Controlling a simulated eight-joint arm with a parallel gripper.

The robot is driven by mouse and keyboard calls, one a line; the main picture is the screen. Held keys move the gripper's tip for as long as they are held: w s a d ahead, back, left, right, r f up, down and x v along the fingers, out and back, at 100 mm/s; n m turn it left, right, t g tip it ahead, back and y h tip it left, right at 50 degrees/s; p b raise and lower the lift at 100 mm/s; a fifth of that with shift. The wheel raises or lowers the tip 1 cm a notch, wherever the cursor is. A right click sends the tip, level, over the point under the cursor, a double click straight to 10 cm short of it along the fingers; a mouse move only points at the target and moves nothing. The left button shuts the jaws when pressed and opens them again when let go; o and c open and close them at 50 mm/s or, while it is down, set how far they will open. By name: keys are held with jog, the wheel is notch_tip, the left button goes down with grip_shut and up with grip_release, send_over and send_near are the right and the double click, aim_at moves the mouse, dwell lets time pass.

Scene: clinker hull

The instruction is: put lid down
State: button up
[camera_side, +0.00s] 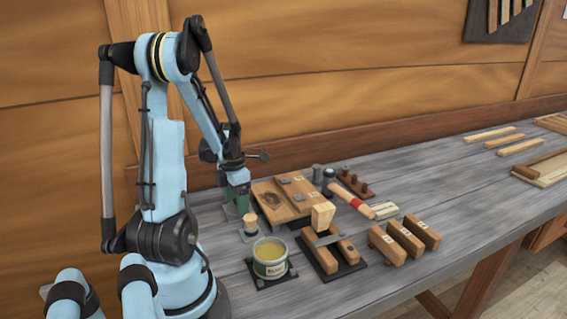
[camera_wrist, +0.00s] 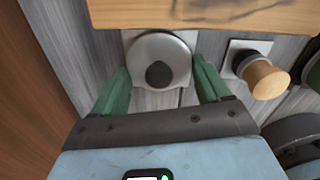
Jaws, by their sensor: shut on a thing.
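The lid (camera_wrist: 150,48) is a round silvery disc with a dark knob in the wrist view. My gripper (camera_wrist: 160,72) has its green fingers on either side of the lid and is shut on it. A pale square pad (camera_wrist: 187,97) shows beneath the lid; I cannot tell whether the lid touches it. In the side view my gripper (camera_side: 238,200) is low over the bench, left of the wooden board, and the lid is mostly hidden there. The open tin (camera_side: 271,268) with yellowish contents stands on a dark pad in front and to the right.
A wooden-topped plug (camera_side: 250,223) stands between my gripper and the tin, close on the right in the wrist view (camera_wrist: 268,80). A wooden board (camera_side: 290,198) lies just beyond the fingers. A mallet (camera_side: 322,217) and several wooden blocks (camera_side: 405,238) occupy the bench further right.

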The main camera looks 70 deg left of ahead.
jog(key=shift+f, duration=0.2)
jog(key=o, duration=1)
jog(key=shift+r, duration=0.1)
notch_tip(320, 180, up, 12)
jog(key=w+d+n+t, duration=0.3)
jog(key=w+d+n, duration=0.3)
jog(key=d+n, duration=0.8)
jog(key=w+d+r+n+t, duration=0.1)
jog(key=w+d+n+t, duration=0.3)
jog(key=d+n, duration=1)
jog(key=w+n, duration=0.1)
jog(key=n, duration=0.4)
jog(key=shift+w+d+n, duration=0.25)
jog(key=shift+w+n, duration=0.1)
jog(key=shift+n, duration=0.05)
